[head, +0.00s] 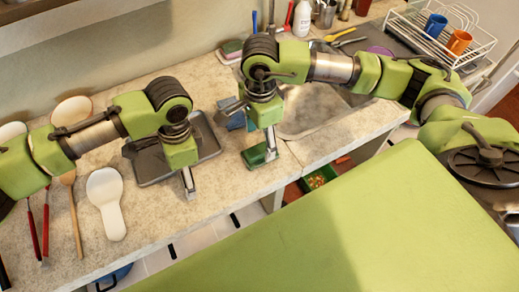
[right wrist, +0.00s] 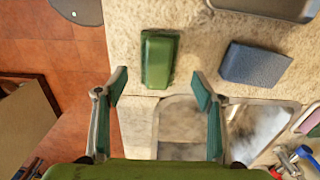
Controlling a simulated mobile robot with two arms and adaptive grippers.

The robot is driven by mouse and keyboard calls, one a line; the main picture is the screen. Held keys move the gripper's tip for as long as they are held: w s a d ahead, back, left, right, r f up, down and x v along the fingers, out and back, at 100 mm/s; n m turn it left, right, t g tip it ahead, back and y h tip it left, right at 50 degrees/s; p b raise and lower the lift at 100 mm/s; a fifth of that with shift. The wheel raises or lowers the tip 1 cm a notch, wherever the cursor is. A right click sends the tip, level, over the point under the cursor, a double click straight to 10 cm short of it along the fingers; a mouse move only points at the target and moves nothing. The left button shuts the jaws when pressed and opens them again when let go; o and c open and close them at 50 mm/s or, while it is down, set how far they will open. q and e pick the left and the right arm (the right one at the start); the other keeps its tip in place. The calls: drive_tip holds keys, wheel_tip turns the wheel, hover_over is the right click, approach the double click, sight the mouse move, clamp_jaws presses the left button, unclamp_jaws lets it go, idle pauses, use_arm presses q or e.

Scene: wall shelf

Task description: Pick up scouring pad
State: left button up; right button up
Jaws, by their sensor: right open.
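A green pad (right wrist: 160,60), likely the scouring pad, lies flat on the stone counter. In the right wrist view it sits just beyond and between the fingertips of my right gripper (right wrist: 160,82), which is open and empty. In the head view the pad (head: 256,157) is beside a fingertip of the right gripper (head: 251,129); contact cannot be told. A blue sponge (right wrist: 255,63) lies right of the pad in the wrist view. My left gripper (head: 160,167) is open above a dark grey tray and holds nothing visible.
The sink (head: 312,112) lies right of the right gripper. The grey tray (head: 152,178) is under the left gripper. A white spoon rest (head: 106,203) and utensils lie at the left. A dish rack (head: 428,38) with cups stands at the back right. The counter's front edge is close to the pad.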

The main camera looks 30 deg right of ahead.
sight(260, 149)
wheel_tip(260, 149, down, 5)
drive_tip(key=shift+s+a+f, duration=0.1)
drive_tip(key=shift+s, duration=0.05)
drive_tip(key=c, duration=1.2)
